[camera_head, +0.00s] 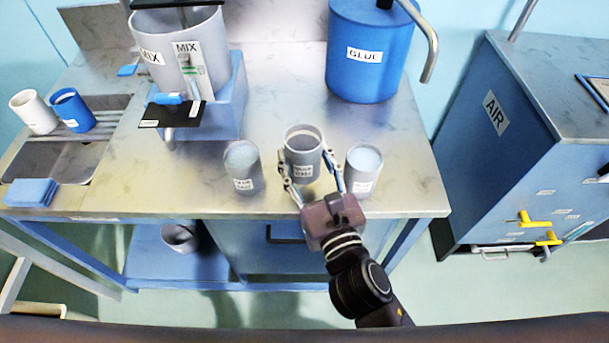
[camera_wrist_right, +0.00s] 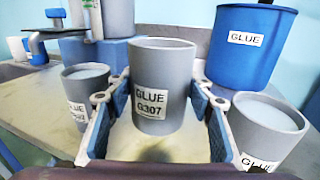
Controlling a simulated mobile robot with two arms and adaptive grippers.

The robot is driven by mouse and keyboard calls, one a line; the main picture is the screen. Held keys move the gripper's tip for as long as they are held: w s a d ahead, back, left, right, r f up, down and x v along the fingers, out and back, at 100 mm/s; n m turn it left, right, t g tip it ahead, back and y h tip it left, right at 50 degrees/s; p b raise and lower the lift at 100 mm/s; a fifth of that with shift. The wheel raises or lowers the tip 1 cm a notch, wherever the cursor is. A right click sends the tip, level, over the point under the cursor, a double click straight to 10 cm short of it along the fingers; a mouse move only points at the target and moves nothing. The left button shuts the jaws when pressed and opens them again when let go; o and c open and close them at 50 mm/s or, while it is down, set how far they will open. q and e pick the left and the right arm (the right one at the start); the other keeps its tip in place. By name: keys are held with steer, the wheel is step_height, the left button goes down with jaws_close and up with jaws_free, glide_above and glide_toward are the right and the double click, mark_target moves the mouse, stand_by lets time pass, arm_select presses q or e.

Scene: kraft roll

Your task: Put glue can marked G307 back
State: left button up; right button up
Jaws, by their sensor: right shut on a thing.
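The grey glue can marked G307 (camera_head: 303,158) stands upright between two similar grey cans near the front of the steel bench. Its label reads clearly in the wrist view (camera_wrist_right: 162,85). My right gripper (camera_head: 312,187) is shut on this can, with one finger on each side; the fingers also show in the wrist view (camera_wrist_right: 158,112). The can's inside looks darker than its neighbours'. I cannot tell whether its base touches the bench. My left gripper is not in view.
A grey can (camera_head: 242,168) stands left and another (camera_head: 363,168) close on the right, both with pale contents. A blue GLUE drum (camera_head: 368,60) with a spout stands behind.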

mark_target(304, 173)
steer(key=shift+f+b, duration=0.85)
steer(key=shift+f, duration=1.55)
steer(key=shift+f, duration=0.2)
steer(key=o, duration=1.5)
steer(key=shift+o, duration=0.2)
